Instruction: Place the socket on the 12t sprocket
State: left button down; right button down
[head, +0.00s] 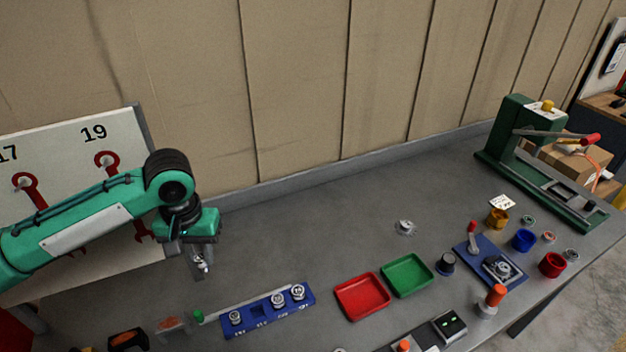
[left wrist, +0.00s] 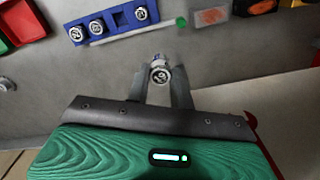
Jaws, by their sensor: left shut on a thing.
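My left gripper (head: 201,266) is shut on a small silver socket (left wrist: 159,74), held above the table at the left, in front of the numbered board. The socket's marked end faces the left wrist camera; its number is too small to read surely. A blue socket rack (head: 265,312) lies to the right of the gripper with 3 silver sockets and one empty place. A silver toothed part (head: 404,227) lies alone on the table's middle; I cannot read whether it is the 12t sprocket. My right gripper is not in view.
A red tray (head: 362,297) and a green tray (head: 407,275) lie right of the rack. Farther right are a blue fixture (head: 510,273), coloured cups and a green press (head: 520,135). A white numbered board (head: 70,150) stands at the left. The table's back middle is clear.

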aim_at(503, 267)
jog(key=i+l+z, duration=0.25)
jog(key=l, duration=0.15)
jog(key=l+z, duration=0.3)
jog(key=l, duration=0.15)
jog(key=i+l+z, duration=0.55)
jog(key=k+l, duration=0.05)
jog(key=l, duration=0.05)
